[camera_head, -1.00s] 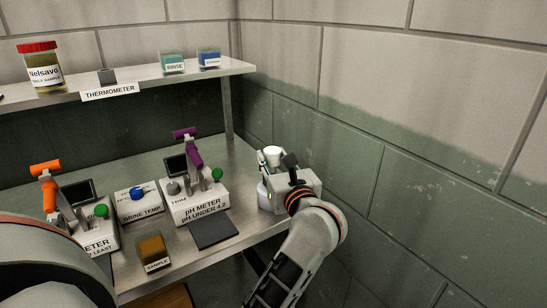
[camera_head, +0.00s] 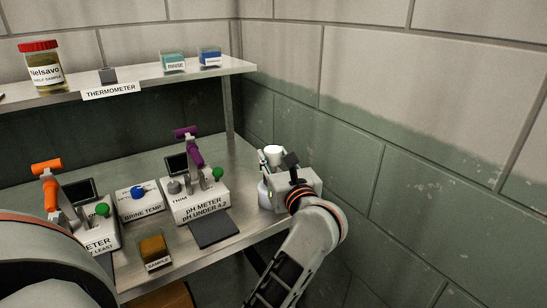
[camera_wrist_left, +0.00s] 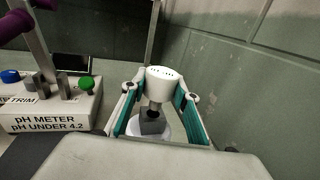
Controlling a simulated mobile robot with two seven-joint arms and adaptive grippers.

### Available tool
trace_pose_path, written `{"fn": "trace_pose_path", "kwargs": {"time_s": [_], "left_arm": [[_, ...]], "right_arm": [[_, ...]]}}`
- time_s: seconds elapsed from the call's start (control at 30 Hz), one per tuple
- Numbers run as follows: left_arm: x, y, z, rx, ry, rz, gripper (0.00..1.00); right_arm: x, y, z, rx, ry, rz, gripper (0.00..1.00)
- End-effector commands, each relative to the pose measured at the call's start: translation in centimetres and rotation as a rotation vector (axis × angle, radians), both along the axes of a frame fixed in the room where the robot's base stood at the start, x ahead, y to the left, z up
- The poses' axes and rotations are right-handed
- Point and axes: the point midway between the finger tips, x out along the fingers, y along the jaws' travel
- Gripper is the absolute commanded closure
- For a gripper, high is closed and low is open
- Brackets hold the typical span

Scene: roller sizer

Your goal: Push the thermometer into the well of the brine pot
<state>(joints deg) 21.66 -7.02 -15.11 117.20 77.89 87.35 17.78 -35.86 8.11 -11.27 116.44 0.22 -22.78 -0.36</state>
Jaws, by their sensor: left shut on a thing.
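My left gripper (camera_head: 273,157) is at the right end of the bench. It is shut on a white cylindrical head with small dark holes in its top, which looks like the thermometer (camera_wrist_left: 160,83). The thermometer's head also shows in the head view (camera_head: 273,149). In the left wrist view its dark lower part meets or hangs over a small grey block (camera_wrist_left: 152,128). Below is a rounded white body, apparently the brine pot (camera_wrist_left: 133,128), mostly hidden by the gripper. How deep the probe sits cannot be told. My right gripper is not in view.
The pH meter (camera_head: 198,207) stands left of the gripper, with a dark pad (camera_head: 214,230) before it. The brine temp box (camera_head: 138,203) and sample cup (camera_head: 153,250) are further left. The wall (camera_head: 400,170) is close on the right. A shelf (camera_head: 150,78) runs above.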

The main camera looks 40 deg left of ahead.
Motion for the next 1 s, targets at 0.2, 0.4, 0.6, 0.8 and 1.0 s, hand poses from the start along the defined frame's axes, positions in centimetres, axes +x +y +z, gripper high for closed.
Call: {"fn": "trace_pose_path", "kwargs": {"time_s": [0.2,0.4,0.6,0.8,1.0], "left_arm": [[0.00,0.00,0.01,0.000,0.000,0.000,0.92],[0.00,0.00,0.04,0.000,0.000,0.000,0.92],[0.00,0.00,0.00,0.000,0.000,0.000,0.92],[0.01,0.00,-0.28,0.001,0.001,0.000,0.92],[0.01,0.00,-0.74,0.001,0.001,0.000,0.92]], "right_arm": [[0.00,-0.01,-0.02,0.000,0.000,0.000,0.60],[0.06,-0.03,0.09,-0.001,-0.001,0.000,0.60],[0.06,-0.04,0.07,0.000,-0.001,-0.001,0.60],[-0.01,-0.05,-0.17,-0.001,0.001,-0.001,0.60],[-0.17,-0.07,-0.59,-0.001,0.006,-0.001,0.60]]}}
